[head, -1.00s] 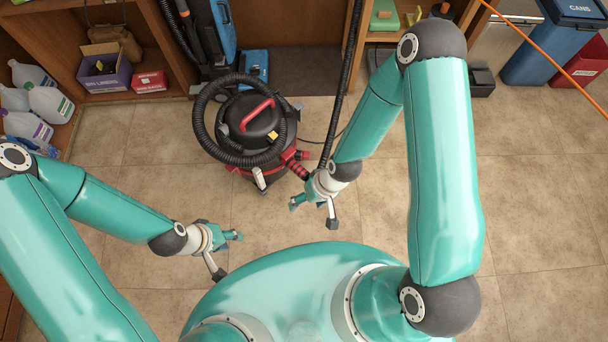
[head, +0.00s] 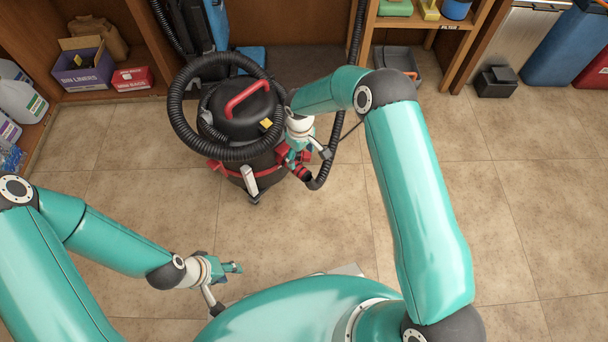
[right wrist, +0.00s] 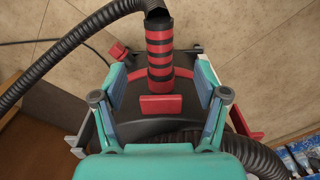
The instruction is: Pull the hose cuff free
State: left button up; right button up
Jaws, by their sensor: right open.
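The vacuum (head: 240,112) is a black and red canister on the floor, left of the middle of the head view. The hose cuff (right wrist: 158,42), banded red and black, stands out of the vacuum's red inlet in the right wrist view. It also shows in the head view (head: 303,173), partly behind my right gripper. My right gripper (right wrist: 161,82) is open, with one finger on each side of the cuff's base and gaps visible. My left gripper (head: 232,268) hangs over bare floor at lower left; its finger gap is too small to judge.
The black hose (head: 330,160) runs from the cuff up past my right arm. Another black hose is coiled over the vacuum. Shelves with boxes (head: 85,68) and jugs stand at left, bins (head: 560,45) at upper right. The floor at right is clear.

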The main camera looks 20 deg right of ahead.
aim_at(301, 170)
notch_tip(301, 170, down, 8)
jog(key=b, duration=0.4)
jog(key=shift+f+b, duration=0.75)
jog(key=shift+b, duration=0.15)
jog(key=c, duration=1.3)
jog(key=shift+o, duration=0.2)
jog(key=shift+s, duration=0.1)
